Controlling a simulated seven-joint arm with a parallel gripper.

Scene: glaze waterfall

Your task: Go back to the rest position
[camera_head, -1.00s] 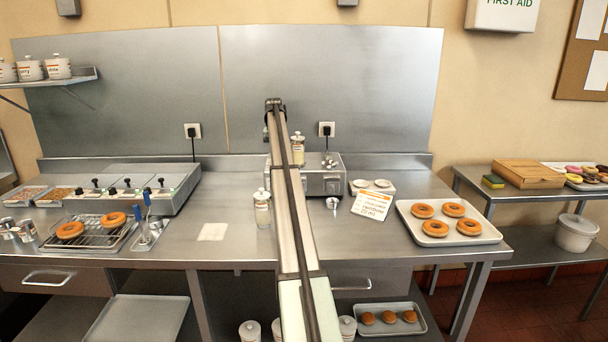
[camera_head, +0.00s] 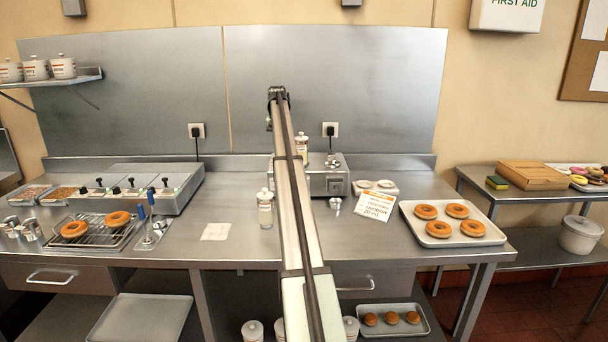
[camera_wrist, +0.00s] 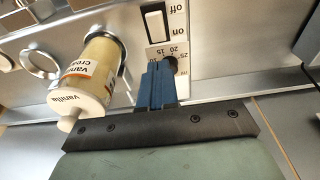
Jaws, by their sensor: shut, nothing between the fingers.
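My arm reaches forward over the middle of the steel worktop (camera_head: 235,190) in the head view, where its own links hide my gripper. In the wrist view my gripper (camera_wrist: 157,68) shows its blue fingers together, with nothing between them. Its fingertips are close to the front panel of a steel machine (camera_wrist: 210,40), by a dial scale and below an on/off switch (camera_wrist: 157,22). A vanilla bottle (camera_wrist: 92,75) with a white cap is left of the fingers, apart from them. The machine (camera_head: 325,185) also shows in the head view, partly behind my arm.
A glass jar (camera_head: 265,208) stands left of my arm. A small metal cup (camera_head: 335,204) and a printed card (camera_head: 376,206) are right of it. A tray (camera_head: 409,220) of doughnuts lies further right. A rack (camera_head: 92,233) with doughnuts and a fryer-like unit (camera_head: 160,195) are left.

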